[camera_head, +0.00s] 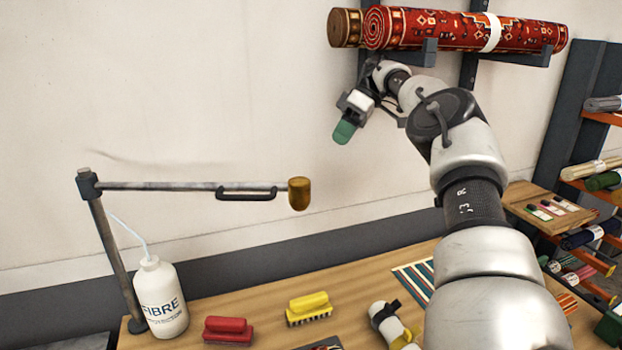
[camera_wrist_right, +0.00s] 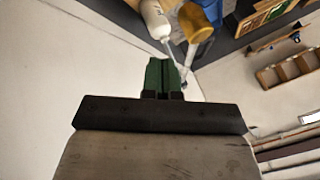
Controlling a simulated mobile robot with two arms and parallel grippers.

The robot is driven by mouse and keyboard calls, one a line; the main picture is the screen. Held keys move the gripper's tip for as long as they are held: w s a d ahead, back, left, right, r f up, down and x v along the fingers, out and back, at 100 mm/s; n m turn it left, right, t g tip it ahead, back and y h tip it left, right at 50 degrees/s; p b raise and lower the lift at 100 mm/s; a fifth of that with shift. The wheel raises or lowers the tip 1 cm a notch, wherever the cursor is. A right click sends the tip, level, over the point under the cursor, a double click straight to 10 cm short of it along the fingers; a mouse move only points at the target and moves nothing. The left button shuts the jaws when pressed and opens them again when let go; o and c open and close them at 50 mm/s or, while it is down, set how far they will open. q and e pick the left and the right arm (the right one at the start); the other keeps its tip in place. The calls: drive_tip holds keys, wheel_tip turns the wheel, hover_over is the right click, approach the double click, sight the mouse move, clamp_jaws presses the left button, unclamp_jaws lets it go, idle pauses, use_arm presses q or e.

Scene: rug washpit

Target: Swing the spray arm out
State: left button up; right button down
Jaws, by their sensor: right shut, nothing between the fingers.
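The spray arm (camera_head: 160,186) is a grey horizontal bar hinged on a dark, slightly leaning post (camera_head: 115,255) at the left. It carries a black handle (camera_head: 246,194) and ends in a brass-coloured nozzle (camera_head: 299,194). The bar runs along the pale wall, above the bench. My right gripper (camera_head: 345,131), with green fingertips, is up and to the right of the nozzle, apart from it. It is shut and empty. In the right wrist view its green fingers (camera_wrist_right: 163,76) are together, with the nozzle (camera_wrist_right: 196,24) beyond them. My left gripper is not in view.
The wooden bench (camera_head: 260,318) holds a white FIBRE bottle (camera_head: 162,300) by the post, a red brush (camera_head: 228,330) and a yellow brush (camera_head: 310,305). Rolled rugs (camera_head: 450,30) rest on wall brackets above my right gripper. Shelving stands at the right. The space between nozzle and gripper is clear.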

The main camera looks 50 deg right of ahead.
drive_tip(key=s+a+r+p+x, duration=0.1)
drive_tip(key=p+x, duration=0.3)
drive_tip(key=x, duration=0.8)
drive_tip(key=shift+a, duration=0.65)
drive_tip(key=shift+r, duration=0.1)
